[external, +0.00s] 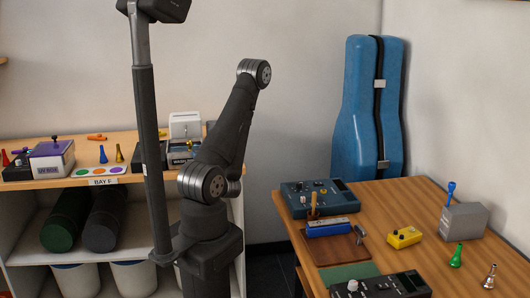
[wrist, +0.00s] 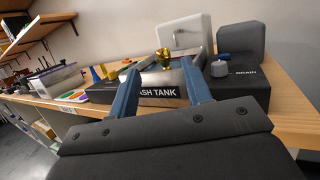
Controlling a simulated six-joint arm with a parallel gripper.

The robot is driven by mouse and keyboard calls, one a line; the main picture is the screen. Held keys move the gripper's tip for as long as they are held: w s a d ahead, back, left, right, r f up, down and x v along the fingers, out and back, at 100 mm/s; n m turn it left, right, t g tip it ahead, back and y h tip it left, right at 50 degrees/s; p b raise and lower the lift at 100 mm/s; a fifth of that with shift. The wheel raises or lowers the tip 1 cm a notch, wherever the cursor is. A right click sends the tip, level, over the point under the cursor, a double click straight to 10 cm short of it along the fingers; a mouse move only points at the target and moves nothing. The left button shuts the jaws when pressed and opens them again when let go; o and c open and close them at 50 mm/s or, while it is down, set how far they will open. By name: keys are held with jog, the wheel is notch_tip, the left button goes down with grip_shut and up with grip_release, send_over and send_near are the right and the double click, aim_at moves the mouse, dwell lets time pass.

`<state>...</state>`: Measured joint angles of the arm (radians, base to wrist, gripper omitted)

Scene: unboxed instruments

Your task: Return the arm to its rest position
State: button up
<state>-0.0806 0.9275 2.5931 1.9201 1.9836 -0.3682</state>
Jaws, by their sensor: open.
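My gripper (wrist: 158,67) shows in the wrist view with its two blue fingers apart. It points toward the wash tank (wrist: 155,93), a dark box with a "WASH TANK" label on the wooden shelf top. A gold piece (wrist: 163,57) shows between the fingertips, at the tank; I cannot tell whether it touches them. In the external view my arm (external: 232,125) rises from its base and bends at the elbow. My gripper is not clearly visible there. The wash tank (external: 180,158) stands partly behind my arm.
The shelf (external: 125,178) also holds a purple-topped box (external: 53,158) and small coloured pieces. At right, a wooden table (external: 420,205) carries several devices; a blue instrument case (external: 355,110) stands behind.

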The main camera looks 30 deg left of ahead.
aim_at(191, 142)
jog(key=x, duration=0.7)
jog(key=f+x, duration=0.1)
jog(key=x, duration=0.2)
jog(key=shift+w+a+r, duration=0.15)
jog(key=shift+w+a, duration=0.05)
jog(key=shift+a, duration=0.15)
notch_tip(191, 142, up, 6)
jog(key=d, duration=0.2)
jog(key=shift+w, duration=0.25)
dwell(0.4)
jog(key=shift+r, duration=0.1)
